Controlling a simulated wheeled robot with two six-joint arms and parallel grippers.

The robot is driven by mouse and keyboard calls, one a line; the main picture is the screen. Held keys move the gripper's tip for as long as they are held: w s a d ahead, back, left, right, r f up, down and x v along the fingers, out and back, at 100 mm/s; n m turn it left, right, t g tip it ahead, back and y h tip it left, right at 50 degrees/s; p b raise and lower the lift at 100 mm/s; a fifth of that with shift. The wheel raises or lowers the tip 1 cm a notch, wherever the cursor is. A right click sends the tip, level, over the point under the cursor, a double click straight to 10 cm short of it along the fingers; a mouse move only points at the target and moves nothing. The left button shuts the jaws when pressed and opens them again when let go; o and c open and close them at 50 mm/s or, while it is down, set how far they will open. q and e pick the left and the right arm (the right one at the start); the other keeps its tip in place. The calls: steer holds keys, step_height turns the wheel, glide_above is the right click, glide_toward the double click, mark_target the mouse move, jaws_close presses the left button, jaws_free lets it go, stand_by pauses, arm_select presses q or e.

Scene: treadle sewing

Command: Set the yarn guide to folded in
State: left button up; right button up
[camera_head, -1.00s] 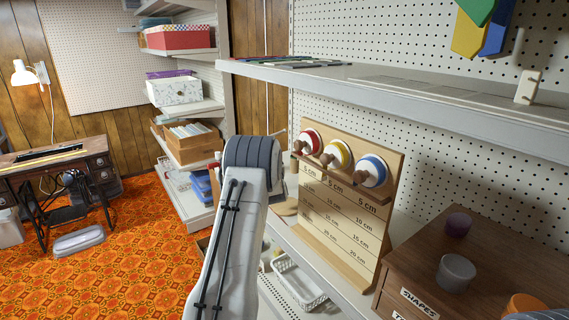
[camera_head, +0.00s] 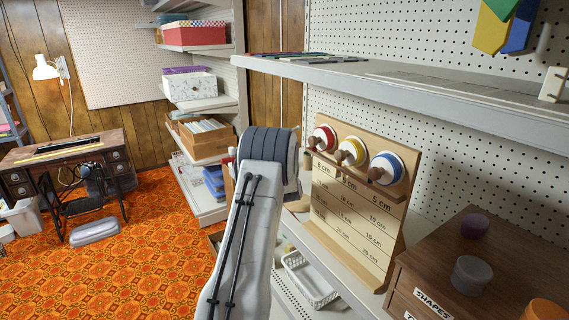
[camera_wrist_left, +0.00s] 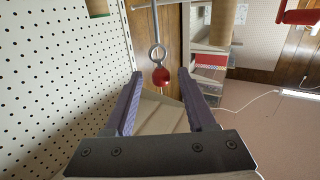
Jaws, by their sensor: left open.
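A thin grey metal rod with a ring and a red ball, which looks like the yarn guide (camera_wrist_left: 160,72), shows in the left wrist view. The ring sits just above the ball in the picture. My left gripper (camera_wrist_left: 160,78) is open, with its two purple-padded fingers on either side of the red ball. Visible gaps lie between the ball and both fingers; I cannot tell how far beyond the fingertips it is. In the head view my own left arm hides the gripper and most of the guide's area. My right gripper is not in view.
A pegboard wall (camera_wrist_left: 60,90) runs close along the left of the wrist view. In the head view a wooden board with three coloured discs (camera_head: 362,200) stands right of my arm, under a grey shelf (camera_head: 420,95). A wooden drawer cabinet (camera_head: 500,240) is at lower right.

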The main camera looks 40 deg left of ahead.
arm_select(q)
steer(key=b+v, duration=0.2)
steer(key=v, duration=0.7)
steer(key=shift+c, duration=0.3)
